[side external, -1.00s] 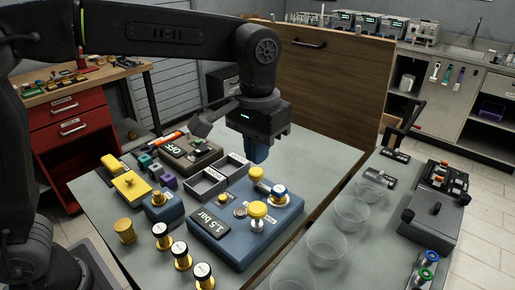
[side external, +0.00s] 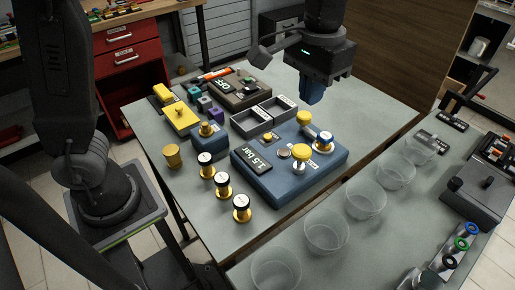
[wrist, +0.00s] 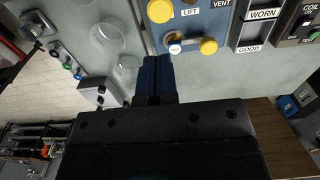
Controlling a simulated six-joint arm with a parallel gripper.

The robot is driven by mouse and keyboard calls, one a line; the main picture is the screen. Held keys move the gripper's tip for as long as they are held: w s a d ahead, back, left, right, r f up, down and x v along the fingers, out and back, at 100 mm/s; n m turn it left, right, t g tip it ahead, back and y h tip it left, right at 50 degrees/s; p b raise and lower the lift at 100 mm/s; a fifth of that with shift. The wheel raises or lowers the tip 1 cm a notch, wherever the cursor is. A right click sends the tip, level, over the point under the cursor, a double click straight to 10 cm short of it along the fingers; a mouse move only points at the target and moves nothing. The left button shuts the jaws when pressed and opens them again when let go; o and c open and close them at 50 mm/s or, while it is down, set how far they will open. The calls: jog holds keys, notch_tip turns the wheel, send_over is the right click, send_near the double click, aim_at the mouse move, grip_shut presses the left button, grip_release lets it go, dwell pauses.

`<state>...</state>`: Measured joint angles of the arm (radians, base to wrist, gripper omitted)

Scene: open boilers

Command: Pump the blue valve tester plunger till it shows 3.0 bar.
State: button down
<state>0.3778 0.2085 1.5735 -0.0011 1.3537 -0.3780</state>
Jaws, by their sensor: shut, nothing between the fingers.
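The blue valve tester (side external: 283,192) sits on the grey table, its tilted display (side external: 259,160) reading 1.5 bar. A large yellow knob (side external: 301,151) stands on its front part and a second yellow knob (side external: 304,117) at its back edge. I cannot tell for sure which is the plunger. My gripper (side external: 313,98) is shut and empty, in the air above the back edge. In the wrist view its blue fingers (wrist: 155,62) point at the tester, near the valve (wrist: 175,48) and back knob (wrist: 208,46).
Two grey trays (side external: 251,123) lie behind the tester, with a dark box (side external: 240,89) beyond. Several brass valves, one being (side external: 242,207), stand in front left. Clear bowls (side external: 327,230) line the right counter. A wooden panel (side external: 390,50) rises behind.

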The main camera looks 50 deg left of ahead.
aim_at(302, 149)
dwell(0.6)
notch_tip(302, 149, up, 2)
jog(key=shift+r, duration=0.25)
notch_tip(302, 149, down, 14)
jog(key=shift+f, duration=0.1)
dwell(0.6)
jog(key=shift+f, duration=1.4)
jog(key=shift+s, duration=0.1)
notch_tip(302, 149, up, 14)
jog(key=shift+r, duration=0.25)
